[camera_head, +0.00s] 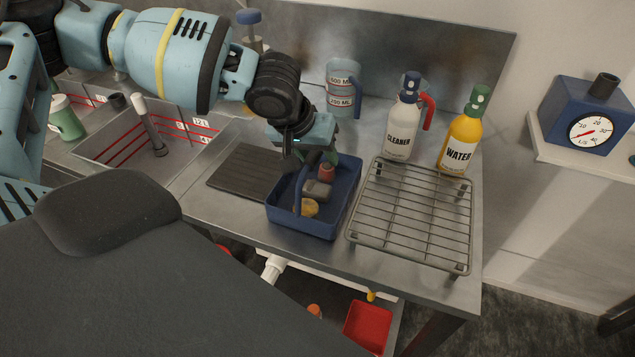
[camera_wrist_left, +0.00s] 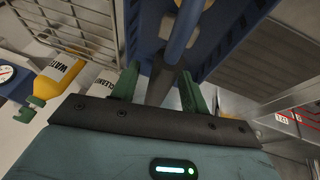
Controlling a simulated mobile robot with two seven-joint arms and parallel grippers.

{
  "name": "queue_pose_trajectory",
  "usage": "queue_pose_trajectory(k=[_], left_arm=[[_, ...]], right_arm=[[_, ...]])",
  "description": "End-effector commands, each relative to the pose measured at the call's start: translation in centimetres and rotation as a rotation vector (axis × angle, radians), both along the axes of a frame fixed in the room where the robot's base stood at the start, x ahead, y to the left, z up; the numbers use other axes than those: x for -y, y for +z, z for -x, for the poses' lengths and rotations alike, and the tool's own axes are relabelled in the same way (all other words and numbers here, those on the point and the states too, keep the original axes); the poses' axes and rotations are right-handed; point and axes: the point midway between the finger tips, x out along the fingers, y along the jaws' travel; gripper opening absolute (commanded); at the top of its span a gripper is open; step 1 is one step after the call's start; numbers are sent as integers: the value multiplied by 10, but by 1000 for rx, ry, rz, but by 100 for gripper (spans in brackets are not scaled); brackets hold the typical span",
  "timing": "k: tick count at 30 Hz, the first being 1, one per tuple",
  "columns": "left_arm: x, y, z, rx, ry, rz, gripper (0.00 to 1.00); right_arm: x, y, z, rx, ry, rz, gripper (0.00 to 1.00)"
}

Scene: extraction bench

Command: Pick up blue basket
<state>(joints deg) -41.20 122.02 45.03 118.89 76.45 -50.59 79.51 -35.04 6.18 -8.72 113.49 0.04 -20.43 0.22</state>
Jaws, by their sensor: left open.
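The blue basket (camera_head: 340,215) stands on the steel bench, between a dark ribbed mat and a wire rack. It has an upright blue handle (camera_head: 299,190) and holds a few small items, including a red one and a yellowish one. My left gripper (camera_head: 306,157) is open, over the rear part of the basket near the handle top. In the left wrist view the green fingers (camera_wrist_left: 158,92) stand apart, and the basket handle (camera_wrist_left: 183,32) shows between them. I cannot tell whether they touch it. The basket wall (camera_wrist_left: 146,25) shows behind. My right gripper is not in view.
The wire rack (camera_head: 412,212) is close on the right. A cleaner bottle (camera_head: 402,125), a yellow water bottle (camera_head: 461,140) and a measuring jug (camera_head: 342,85) stand behind. The dark mat (camera_head: 240,170) and a sink (camera_head: 130,150) lie left. A scale (camera_head: 590,115) sits far right.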

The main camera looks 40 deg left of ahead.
Motion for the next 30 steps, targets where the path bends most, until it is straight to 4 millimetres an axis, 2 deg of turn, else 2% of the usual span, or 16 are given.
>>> queue_pose_trajectory(k=[10, 20, 30], left_arm=[[0, -1, 0, 0, 0, 0, 45], [0, -1, 0, -1, 0, 0, 2], [0, 0, 0, 1, 0, 0, 0]], right_arm=[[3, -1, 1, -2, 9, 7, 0], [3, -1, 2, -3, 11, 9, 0], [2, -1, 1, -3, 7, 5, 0]])
